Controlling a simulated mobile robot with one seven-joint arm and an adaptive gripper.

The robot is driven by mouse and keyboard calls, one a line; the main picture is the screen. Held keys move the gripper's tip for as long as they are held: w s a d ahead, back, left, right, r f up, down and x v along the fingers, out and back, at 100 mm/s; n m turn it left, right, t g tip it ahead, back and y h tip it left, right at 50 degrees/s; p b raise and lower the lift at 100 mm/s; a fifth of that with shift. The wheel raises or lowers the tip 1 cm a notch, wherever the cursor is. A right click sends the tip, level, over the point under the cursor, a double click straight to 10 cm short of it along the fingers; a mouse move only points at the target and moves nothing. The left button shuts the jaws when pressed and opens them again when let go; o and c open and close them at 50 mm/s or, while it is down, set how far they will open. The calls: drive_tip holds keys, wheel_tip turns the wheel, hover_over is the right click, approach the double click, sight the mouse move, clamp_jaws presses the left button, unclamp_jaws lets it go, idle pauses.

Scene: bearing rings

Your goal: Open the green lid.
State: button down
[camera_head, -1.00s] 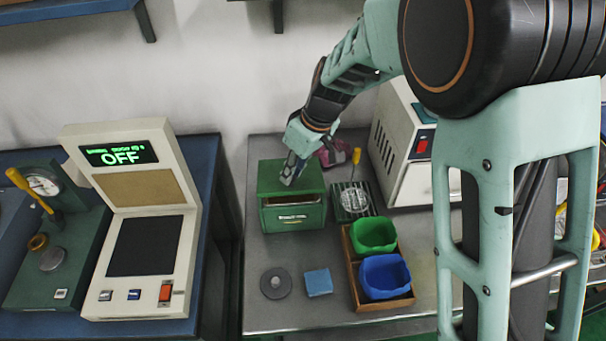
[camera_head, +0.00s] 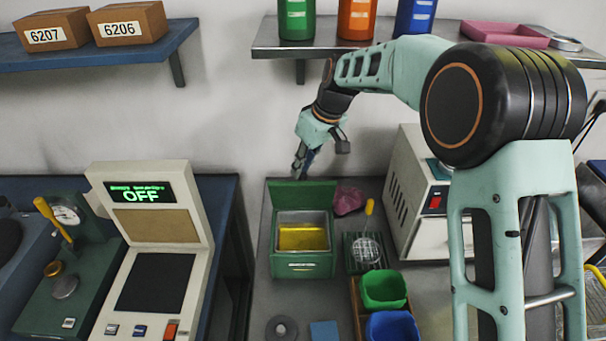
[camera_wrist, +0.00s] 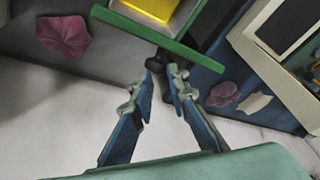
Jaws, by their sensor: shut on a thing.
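The green lid (camera_head: 302,194) stands upright at the back of the green box (camera_head: 303,266). The box is open, and yellow contents (camera_head: 303,238) show inside its metal-lined well. My gripper (camera_head: 301,170) is behind the lid's upper edge, against the wall side. In the wrist view my gripper (camera_wrist: 161,80) has its two fingers closed around a dark knob (camera_wrist: 160,62) on the lid's outer face. The lid shows there as a green strip (camera_wrist: 125,27).
A pink cloth (camera_head: 348,200) and a small green tray (camera_head: 365,252) lie to the right of the box. Green (camera_head: 384,290) and blue (camera_head: 392,327) bins stand in front. A white machine (camera_head: 415,195) is further right.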

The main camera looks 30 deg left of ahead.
drive_tip(key=shift+w+d+f+h, duration=0.2)
drive_tip(key=shift+w+f, duration=0.2)
drive_tip(key=shift+f, duration=0.2)
drive_tip(key=shift+w+d+f+h, duration=0.15)
drive_tip(key=shift+w+f, duration=0.25)
drive_tip(key=shift+f, duration=0.2)
drive_tip(key=c, duration=2.2)
unclamp_jaws()
drive_tip(key=shift+c, duration=0.2)
drive_tip(key=o, duration=0.5)
drive_tip(key=shift+w+a+f, duration=0.15)
drive_tip(key=shift+w+f, duration=0.05)
drive_tip(key=shift+w, duration=0.1)
drive_tip(key=shift+r, duration=0.15)
drive_tip(key=shift+a+r, duration=0.15)
drive_tip(key=v, duration=0.7)
drive_tip(key=shift+r, duration=0.2)
